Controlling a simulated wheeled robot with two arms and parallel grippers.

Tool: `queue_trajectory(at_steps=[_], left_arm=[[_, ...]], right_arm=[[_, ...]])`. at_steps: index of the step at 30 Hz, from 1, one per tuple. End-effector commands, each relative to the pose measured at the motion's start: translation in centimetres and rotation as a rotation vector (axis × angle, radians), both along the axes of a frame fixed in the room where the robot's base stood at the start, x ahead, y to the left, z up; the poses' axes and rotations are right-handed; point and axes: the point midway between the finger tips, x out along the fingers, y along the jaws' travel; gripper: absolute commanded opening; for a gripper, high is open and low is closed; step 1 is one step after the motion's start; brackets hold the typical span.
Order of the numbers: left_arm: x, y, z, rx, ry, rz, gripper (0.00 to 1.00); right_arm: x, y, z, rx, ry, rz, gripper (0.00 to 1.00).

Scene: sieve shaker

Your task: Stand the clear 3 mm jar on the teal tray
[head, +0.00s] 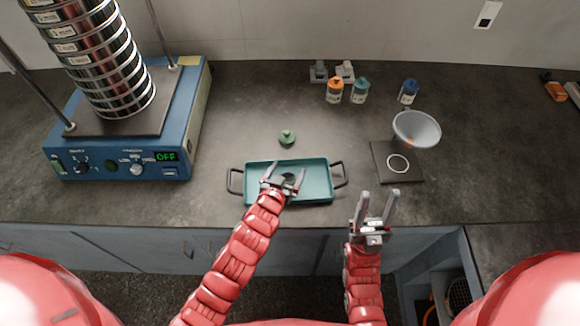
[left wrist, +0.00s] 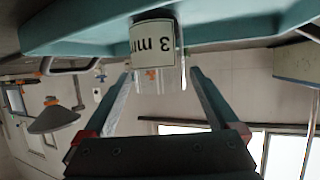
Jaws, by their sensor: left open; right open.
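The clear jar (left wrist: 160,80) with a "3 mm" label shows in the left wrist view, which is upside down. It is upright between the spread fingers of my left gripper. Its base end is at the teal tray (left wrist: 90,32), partly hidden by the tray's rim, so contact with the floor is not visible. In the head view the jar (head: 288,177) is small and partly covered by my left gripper (head: 284,175), which is open over the teal tray (head: 318,181). My right gripper (head: 379,203) is open and empty at the bench's front edge, right of the tray.
A green lid-like piece (head: 287,138) lies behind the tray. The sieve shaker (head: 130,150) stands at left. Jars with orange (head: 334,92), teal (head: 360,91) and blue (head: 409,92) lids stand at the back. A grey funnel (head: 416,128) is above a dark plate (head: 398,166) at right.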

Motion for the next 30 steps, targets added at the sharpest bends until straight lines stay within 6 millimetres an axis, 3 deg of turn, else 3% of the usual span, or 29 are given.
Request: queue_trajectory(at_steps=[9,16,25,30], left_arm=[[-4.9,1.7,1.8,0.002,0.001,0.001,0.94],[-7.1,2.4,3.0,0.001,-0.003,0.0,0.94],[-7.3,2.5,3.6,-0.007,-0.019,-0.001,0.94],[-5.2,3.0,6.4,-0.078,-0.198,-0.012,0.94]], right_arm=[[0.0,0.0,-1.8,0.0,0.0,0.0,0.5],[0.0,0.0,-2.3,0.0,0.0,0.0,0.5],[0.0,0.0,-2.4,0.0,0.0,0.0,0.5],[0.0,0.0,-2.4,0.0,0.0,0.0,0.5]])
